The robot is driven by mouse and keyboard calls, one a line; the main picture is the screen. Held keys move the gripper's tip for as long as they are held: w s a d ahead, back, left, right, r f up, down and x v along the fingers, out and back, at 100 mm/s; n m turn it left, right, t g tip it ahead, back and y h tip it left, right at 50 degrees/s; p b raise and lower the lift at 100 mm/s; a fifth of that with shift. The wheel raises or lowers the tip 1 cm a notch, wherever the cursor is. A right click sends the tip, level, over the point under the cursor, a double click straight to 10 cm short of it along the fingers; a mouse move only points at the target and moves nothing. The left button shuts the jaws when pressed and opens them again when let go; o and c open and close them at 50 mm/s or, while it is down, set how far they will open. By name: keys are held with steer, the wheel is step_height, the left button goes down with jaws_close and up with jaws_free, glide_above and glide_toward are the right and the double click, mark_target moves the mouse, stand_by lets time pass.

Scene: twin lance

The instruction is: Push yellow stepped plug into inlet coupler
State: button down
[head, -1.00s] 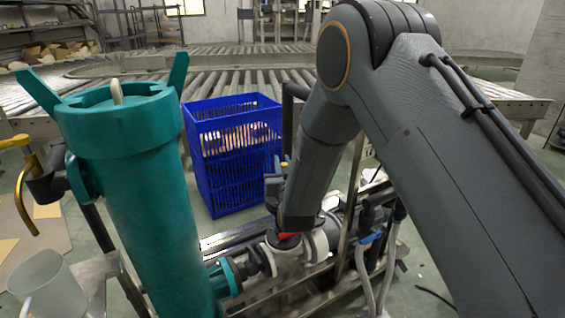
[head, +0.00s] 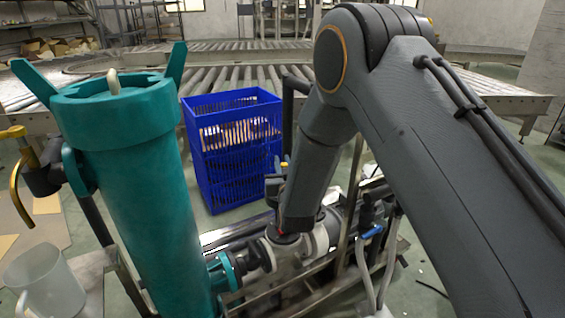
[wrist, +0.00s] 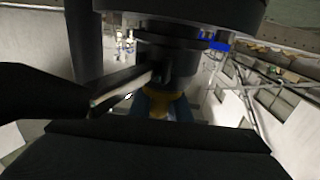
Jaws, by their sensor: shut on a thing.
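In the wrist view, my gripper (wrist: 161,113) shows as two blue fingers, partly hidden by the dark wrist body at the bottom. They are shut on the yellow stepped plug (wrist: 158,101), which shows as a small yellow patch between them. A dark round fitting (wrist: 168,62) stands just beyond the plug, perhaps the inlet coupler. I cannot tell whether the plug touches it or sits inside it. In the head view, my forearm hides the gripper and plug. Its lower end is over a pale pipe fitting (head: 270,254) beside the teal housing.
The tall teal housing (head: 150,200) stands at left, joined to the pipework by a teal flange (head: 222,272). A blue crate (head: 235,185) stands behind. A clear jug (head: 45,283) is at front left.

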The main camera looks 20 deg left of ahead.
steer(key=shift+f, duration=0.2)
steer(key=c, duration=1.6)
jaws_free()
steer(key=shift+p+v, duration=0.55)
steer(key=shift+v, duration=3.4)
